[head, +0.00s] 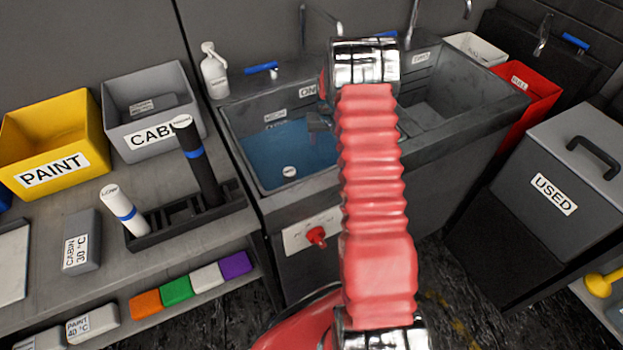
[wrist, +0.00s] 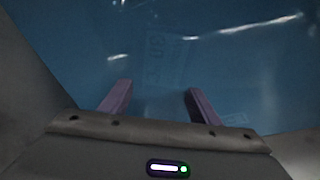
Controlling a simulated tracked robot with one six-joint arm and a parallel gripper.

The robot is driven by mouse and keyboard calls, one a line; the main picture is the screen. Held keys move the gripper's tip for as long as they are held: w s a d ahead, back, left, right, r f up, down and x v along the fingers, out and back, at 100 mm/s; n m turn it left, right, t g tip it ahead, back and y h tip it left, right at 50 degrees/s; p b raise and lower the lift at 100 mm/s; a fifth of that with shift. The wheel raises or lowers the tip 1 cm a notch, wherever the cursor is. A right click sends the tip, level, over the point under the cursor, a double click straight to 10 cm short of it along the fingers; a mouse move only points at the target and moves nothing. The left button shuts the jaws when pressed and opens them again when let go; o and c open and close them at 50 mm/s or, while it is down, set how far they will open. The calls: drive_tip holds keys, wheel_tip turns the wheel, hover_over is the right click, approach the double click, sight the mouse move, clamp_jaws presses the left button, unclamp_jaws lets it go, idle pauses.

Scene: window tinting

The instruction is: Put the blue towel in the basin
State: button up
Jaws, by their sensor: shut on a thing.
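The basin (head: 240,168) holds blue water (head: 265,160) and is set in the grey counter at the middle. My gripper (head: 318,125) is over the basin's right part, low and near the water, partly hidden by my red arm. In the wrist view, its two purplish fingers (wrist: 158,97) stand apart, with blue filling the view beyond them. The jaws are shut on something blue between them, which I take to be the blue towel. Its outline cannot be told from the blue water.
A second basin (head: 455,95) lies to the right. A soap bottle (head: 214,72) stands behind. Left are the yellow PAINT bin (head: 50,140) and grey CABIN bin (head: 150,105). Orange (head: 146,303), green (head: 176,289), white and purple (head: 236,264) towels lie on the lower shelf. A USED bin (head: 550,190) stands right.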

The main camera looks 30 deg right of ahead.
drive_tip(key=shift+f, duration=3)
drive_tip(key=shift+f, duration=1.9)
drive_tip(key=o, duration=1.2)
drive_tip(key=shift+f, duration=0.1)
drive_tip(key=shift+c, duration=0.2)
drive_tip(key=r, duration=0.4)
drive_tip(key=s+r, duration=0.1)
drive_tip(key=r, duration=0.7)
drive_tip(key=shift+s+a, duration=0.35)
drive_tip(key=shift+r, duration=0.1)
